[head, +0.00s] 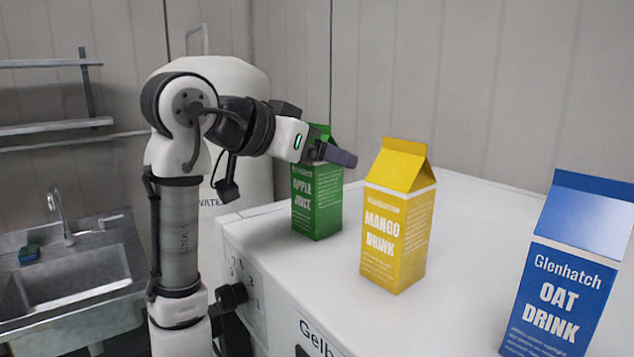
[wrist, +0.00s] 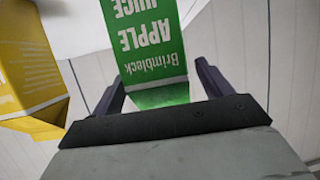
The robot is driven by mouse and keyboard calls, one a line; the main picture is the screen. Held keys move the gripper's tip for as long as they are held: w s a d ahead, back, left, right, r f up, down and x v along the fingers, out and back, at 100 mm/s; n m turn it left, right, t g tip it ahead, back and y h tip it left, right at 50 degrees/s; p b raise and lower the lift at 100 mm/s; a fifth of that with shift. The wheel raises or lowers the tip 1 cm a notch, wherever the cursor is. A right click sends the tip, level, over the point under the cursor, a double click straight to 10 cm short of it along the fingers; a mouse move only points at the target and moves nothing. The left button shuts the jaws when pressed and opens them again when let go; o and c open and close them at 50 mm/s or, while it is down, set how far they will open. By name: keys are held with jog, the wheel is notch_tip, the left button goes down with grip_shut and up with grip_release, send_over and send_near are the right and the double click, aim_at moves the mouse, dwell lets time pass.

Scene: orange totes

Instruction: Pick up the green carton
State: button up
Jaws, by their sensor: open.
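The green carton (head: 316,199), lettered "Apple Juice", stands upright on the white surface, left of the yellow carton. My gripper (head: 335,154) is at the height of its top, and hides part of that top in the head view. In the wrist view the green carton (wrist: 150,45) appears upside down, its top end between the two dark fingers of my gripper (wrist: 158,85). The fingers are open, with a gap showing on each side of the carton.
A yellow mango drink carton (head: 398,225) stands close to the right of the green one. A blue oat drink carton (head: 565,270) stands at the front right. The white surface (head: 480,225) is clear between them. A sink (head: 75,285) is at the left.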

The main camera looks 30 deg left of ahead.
grip_shut()
dwell(0.4)
jog(key=shift+r, duration=0.1)
